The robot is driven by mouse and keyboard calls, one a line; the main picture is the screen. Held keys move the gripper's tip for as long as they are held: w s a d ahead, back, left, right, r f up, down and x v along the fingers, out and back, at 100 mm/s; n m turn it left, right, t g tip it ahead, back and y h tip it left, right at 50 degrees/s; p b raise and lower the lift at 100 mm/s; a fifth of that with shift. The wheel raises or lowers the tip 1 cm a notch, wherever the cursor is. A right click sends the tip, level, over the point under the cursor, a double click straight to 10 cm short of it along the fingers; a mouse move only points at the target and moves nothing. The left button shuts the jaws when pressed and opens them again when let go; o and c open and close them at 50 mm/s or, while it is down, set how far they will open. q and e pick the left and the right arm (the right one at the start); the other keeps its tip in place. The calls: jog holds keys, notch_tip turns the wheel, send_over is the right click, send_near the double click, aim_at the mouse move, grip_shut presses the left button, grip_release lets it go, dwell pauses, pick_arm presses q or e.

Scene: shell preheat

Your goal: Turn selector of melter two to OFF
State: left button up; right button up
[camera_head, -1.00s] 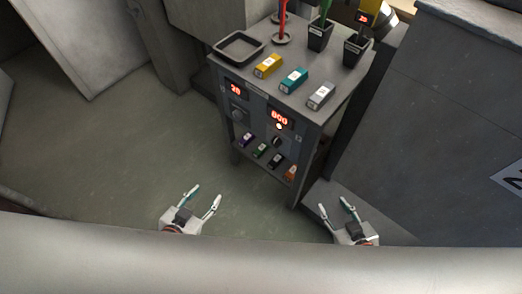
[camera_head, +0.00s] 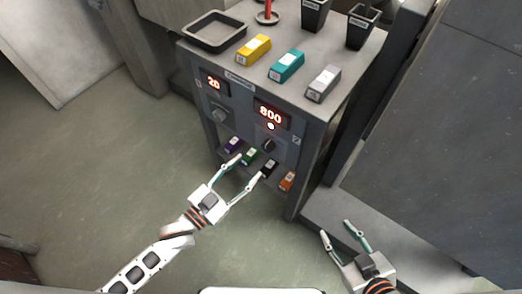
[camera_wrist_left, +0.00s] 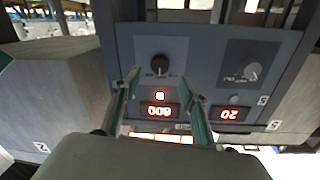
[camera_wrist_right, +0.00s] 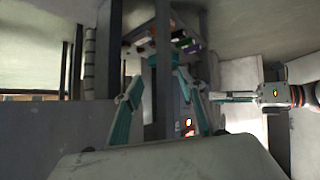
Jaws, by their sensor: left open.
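The black selector knob of melter two (camera_head: 268,146) is on the right part of the cabinet's front panel, below the lit 800 display (camera_head: 270,114) and a glowing round lamp (camera_head: 271,126). My left gripper (camera_head: 250,167) is open and empty, in front of the panel. In the left wrist view, which looks upside down, the knob (camera_wrist_left: 160,65) appears between and just beyond the spread fingertips (camera_wrist_left: 160,77); I see no contact. The other knob (camera_head: 219,115) sits below the 20 display (camera_head: 213,83). My right gripper (camera_head: 337,230) is open and empty, low at the right.
Purple, green, black and orange blocks (camera_head: 287,181) lie on a shelf below the panel, near my left fingers. On the cabinet top (camera_head: 237,76) are a tray (camera_head: 215,45), yellow, teal and grey blocks (camera_head: 323,84) and dark cups. The floor at left is clear.

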aim_at(265, 149)
pick_arm(q)
jog(key=b+x, duration=0.1)
jog(key=x, duration=0.6)
jog(key=shift+w+d+r, duration=0.1)
jog(key=shift+w+d, duration=0.1)
jog(key=shift+w, duration=0.05)
jog(key=c, duration=1.1)
